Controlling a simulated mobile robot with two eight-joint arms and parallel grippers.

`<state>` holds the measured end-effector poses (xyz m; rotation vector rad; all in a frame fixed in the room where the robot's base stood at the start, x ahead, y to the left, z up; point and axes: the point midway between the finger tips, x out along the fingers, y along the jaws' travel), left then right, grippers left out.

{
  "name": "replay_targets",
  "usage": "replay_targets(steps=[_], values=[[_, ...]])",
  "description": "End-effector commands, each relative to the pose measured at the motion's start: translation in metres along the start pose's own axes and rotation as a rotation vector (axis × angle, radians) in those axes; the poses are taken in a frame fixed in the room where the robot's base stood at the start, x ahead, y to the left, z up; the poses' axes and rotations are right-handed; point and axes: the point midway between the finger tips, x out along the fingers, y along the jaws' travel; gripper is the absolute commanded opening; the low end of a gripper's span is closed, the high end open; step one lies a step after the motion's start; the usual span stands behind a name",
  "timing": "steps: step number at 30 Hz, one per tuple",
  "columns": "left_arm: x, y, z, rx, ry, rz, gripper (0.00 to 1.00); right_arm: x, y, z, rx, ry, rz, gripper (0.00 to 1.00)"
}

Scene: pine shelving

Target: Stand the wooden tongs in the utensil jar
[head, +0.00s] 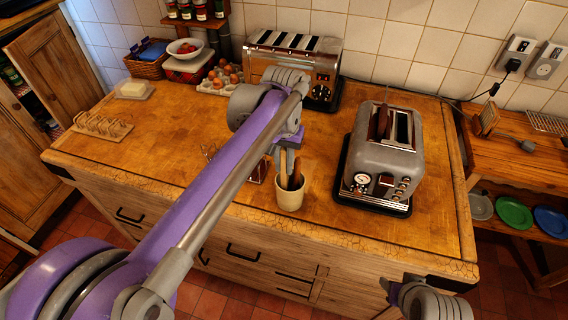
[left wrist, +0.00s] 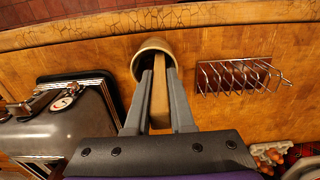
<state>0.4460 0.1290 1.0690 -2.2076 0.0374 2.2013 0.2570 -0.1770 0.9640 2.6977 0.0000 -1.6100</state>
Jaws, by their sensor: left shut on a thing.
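The utensil jar (head: 290,199) is a cream pot near the front edge of the worktop, left of the grey toaster. Its rim also shows in the left wrist view (left wrist: 139,58). My left gripper (head: 287,170) is directly above the jar, fingers pointing down. In the left wrist view it is shut on the wooden tongs (left wrist: 160,97), a pale wooden strip between the grey fingers. Their lower end is at or inside the jar's mouth; how deep is hidden. Brown wood (head: 298,178) shows at the mouth in the head view. My right gripper (head: 388,289) shows only in part at the bottom.
The grey toaster (head: 386,150) stands close on the jar's right. A wire rack (left wrist: 240,77) is close on its other side. A second toaster (head: 292,62), eggs (head: 222,78) and a wooden toast rack (head: 102,126) stand farther back and left. The left worktop is mostly clear.

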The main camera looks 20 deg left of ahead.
Motion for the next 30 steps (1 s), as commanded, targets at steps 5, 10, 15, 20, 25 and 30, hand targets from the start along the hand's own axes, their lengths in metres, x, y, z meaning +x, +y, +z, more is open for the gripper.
replay_targets(steps=[5,10,15,20,25,30], values=[[0.001,0.000,0.000,0.000,0.000,0.000,0.00,0.000,0.000,0.000,0.000,0.000,0.000,0.50],[0.004,0.000,0.000,0.000,0.000,0.000,0.00,0.001,0.000,0.001,0.000,-0.001,0.000,0.50],[0.009,0.000,0.000,0.000,-0.001,0.000,0.00,0.004,0.000,0.004,0.000,-0.004,0.000,0.50],[0.014,0.000,0.000,0.000,-0.001,0.000,0.00,0.006,0.000,0.007,0.000,-0.006,0.000,0.50],[0.012,0.000,0.000,0.000,0.000,0.000,0.50,0.005,0.000,0.006,0.000,-0.006,0.000,0.50],[0.012,0.000,0.000,0.000,0.000,0.000,0.52,0.005,0.000,0.006,0.000,-0.006,0.000,0.50]])
